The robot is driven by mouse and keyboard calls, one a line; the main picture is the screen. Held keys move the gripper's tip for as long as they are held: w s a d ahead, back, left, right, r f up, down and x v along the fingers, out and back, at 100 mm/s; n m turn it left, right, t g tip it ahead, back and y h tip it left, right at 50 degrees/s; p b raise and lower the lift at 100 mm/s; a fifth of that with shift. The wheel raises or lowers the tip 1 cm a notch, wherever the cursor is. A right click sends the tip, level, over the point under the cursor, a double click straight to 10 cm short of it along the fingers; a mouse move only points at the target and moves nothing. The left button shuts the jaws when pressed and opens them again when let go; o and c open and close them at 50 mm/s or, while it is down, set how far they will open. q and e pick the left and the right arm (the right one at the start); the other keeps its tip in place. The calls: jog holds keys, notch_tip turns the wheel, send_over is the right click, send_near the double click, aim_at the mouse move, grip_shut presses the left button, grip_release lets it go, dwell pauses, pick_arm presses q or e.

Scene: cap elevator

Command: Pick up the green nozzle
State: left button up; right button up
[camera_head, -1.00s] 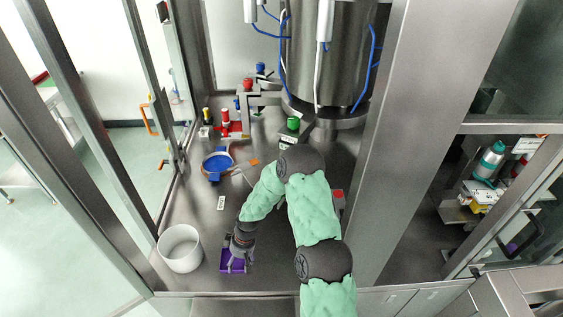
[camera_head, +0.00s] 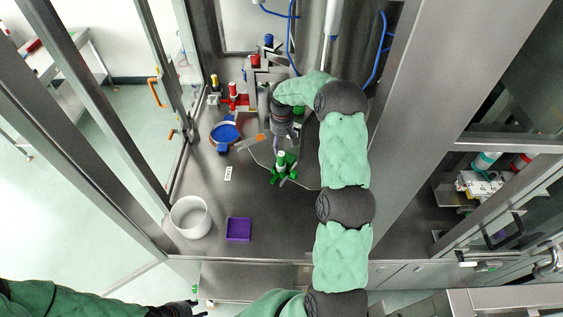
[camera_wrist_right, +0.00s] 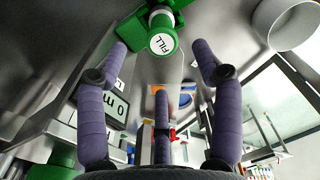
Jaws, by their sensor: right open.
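A green nozzle (camera_head: 283,167) with a white round top stands on the grey metal work surface (camera_head: 262,205), near the middle of the head view. In the right wrist view, the green nozzle (camera_wrist_right: 163,42) shows its white face marked "FILL", just beyond my fingertips. My right gripper (camera_head: 286,144) is right behind the nozzle in the head view. Its purple-grey fingers (camera_wrist_right: 160,70) are spread and empty in the wrist view. My left gripper (camera_head: 185,308) is low at the picture's bottom edge, far from the nozzle; its jaws are unclear.
A purple tray (camera_head: 238,238) and a white bucket (camera_head: 181,228) are at the front left. A blue round dish (camera_head: 225,132) and a red fitting (camera_head: 234,97) sit farther back. Another green part (camera_head: 299,111) is partly hidden behind my right gripper. Metal posts frame the space.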

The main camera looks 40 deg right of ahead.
aim_at(281, 154)
notch_tip(281, 154, down, 3)
jog(key=shift+f+b, duration=0.1)
jog(key=shift+b, duration=0.4)
notch_tip(281, 154, down, 5)
jog(key=shift+w+a+r+b, duration=0.1)
jog(key=shift+w+a+b, duration=0.05)
jog(key=shift+b, duration=0.6)
jog(key=shift+w+f, duration=0.1)
jog(key=shift+f, duration=0.35)
jog(key=shift+r, duration=0.1)
jog(key=shift+c, duration=0.6)
grip_shut()
jog(key=shift+o, duration=0.6)
grip_release()
jog(key=shift+r, duration=0.1)
